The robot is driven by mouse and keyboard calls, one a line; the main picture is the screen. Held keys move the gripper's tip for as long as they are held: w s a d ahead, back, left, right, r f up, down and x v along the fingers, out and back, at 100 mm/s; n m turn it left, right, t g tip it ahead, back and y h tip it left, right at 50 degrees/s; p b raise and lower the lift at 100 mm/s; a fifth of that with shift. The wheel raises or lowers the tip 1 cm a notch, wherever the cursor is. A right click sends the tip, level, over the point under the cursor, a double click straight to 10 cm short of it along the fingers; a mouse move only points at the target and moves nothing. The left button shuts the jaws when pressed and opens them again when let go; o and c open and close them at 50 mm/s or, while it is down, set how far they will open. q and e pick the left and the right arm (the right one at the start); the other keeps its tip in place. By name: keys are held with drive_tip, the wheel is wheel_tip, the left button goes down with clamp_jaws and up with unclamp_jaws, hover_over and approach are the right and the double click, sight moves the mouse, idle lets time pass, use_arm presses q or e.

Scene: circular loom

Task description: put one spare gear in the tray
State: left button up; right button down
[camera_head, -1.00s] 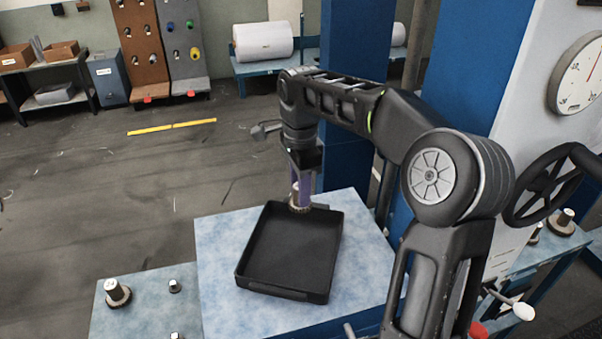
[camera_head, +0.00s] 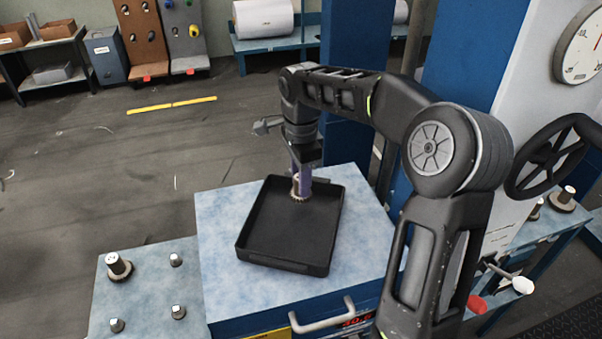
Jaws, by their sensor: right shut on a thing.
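The black tray (camera_head: 282,263) lies on the blue-topped cabinet in front of me and looks empty apart from what my gripper holds. My right gripper (camera_head: 300,190) points down over the far part of the tray. It is shut on a small spare gear (camera_head: 300,197), whose toothed edge shows at the fingertips. I cannot tell whether the gear touches the tray floor. Another gear (camera_head: 119,269) with an upright hub sits on the lower blue surface at the left. A further gear (camera_head: 563,204) stands on the bench at the right. My left gripper is out of view.
Small pegs (camera_head: 177,260) stand on the left surface. A black handwheel (camera_head: 553,170) and a gauge (camera_head: 580,50) are on the machine at the right. A drawer handle (camera_head: 322,316) sticks out below the tray. The near part of the tray is free.

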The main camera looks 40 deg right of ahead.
drive_tip(key=shift+f+b, duration=0.75)
drive_tip(key=shift+f, duration=0.7)
drive_tip(key=shift+f+b, duration=0.35)
drive_tip(key=shift+f, duration=0.05)
drive_tip(key=c, duration=1)
unclamp_jaws()
drive_tip(key=shift+r, duration=0.5)
wheel_tip(320, 180, up, 4)
drive_tip(key=shift+b, duration=0.35)
wheel_tip(320, 180, up, 2)
drive_tip(key=shift+a+r+p, duration=0.1)
drive_tip(key=shift+p, duration=0.7)
drive_tip(key=shift+r+p, duration=0.4)
